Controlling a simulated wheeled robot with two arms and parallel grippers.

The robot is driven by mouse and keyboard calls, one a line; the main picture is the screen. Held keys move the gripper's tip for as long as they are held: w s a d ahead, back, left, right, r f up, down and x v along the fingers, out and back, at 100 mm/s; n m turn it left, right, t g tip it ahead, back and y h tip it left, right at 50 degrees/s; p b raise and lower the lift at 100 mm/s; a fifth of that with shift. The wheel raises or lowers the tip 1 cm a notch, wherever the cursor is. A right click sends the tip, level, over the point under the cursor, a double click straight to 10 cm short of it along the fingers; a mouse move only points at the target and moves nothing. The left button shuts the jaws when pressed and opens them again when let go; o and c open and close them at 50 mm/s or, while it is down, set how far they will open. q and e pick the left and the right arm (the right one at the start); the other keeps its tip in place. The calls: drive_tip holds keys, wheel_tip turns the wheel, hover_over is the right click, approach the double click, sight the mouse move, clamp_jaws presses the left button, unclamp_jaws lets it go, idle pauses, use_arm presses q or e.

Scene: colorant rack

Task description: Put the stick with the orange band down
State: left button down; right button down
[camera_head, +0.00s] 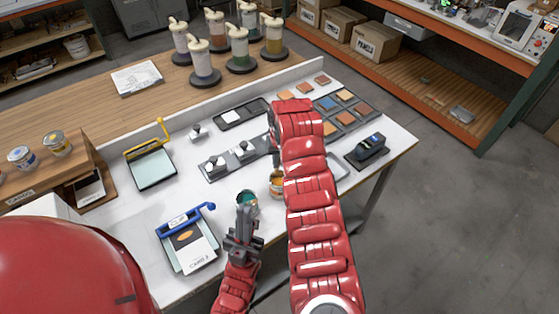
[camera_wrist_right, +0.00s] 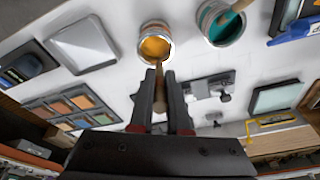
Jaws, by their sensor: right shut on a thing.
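My right gripper (camera_wrist_right: 161,84) is shut on a wooden stick (camera_wrist_right: 159,92) in the right wrist view. The stick's far end points at the can of orange paint (camera_wrist_right: 156,30); I cannot tell whether it touches the paint. I cannot make out an orange band on it. In the head view the orange can (camera_head: 276,190) is partly behind my right arm, which hides that gripper. My left gripper (camera_head: 244,216) is beside the can of teal paint (camera_head: 247,197); its jaws are too small to judge. Another wooden stick (camera_wrist_right: 238,8) leans into the teal can.
A blue-handled tray (camera_head: 183,246) stands left of the teal can. A grey block strip (camera_head: 237,159) lies behind the cans. Colour swatches (camera_head: 344,117) and a dark device (camera_head: 367,150) are to the right.

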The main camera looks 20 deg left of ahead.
drive_tip(key=shift+f, duration=0.25)
drive_tip(key=c, duration=0.9)
unclamp_jaws()
drive_tip(key=shift+r, duration=0.1)
drive_tip(key=shift+r+p, duration=0.6)
drive_tip(key=shift+b, duration=0.35)
drive_tip(key=b+v, duration=0.3)
drive_tip(key=shift+d+r, duration=0.1)
drive_tip(key=shift+r, duration=0.3)
drive_tip(key=shift+b+v, duration=0.3)
drive_tip(key=shift+v, duration=3.75)
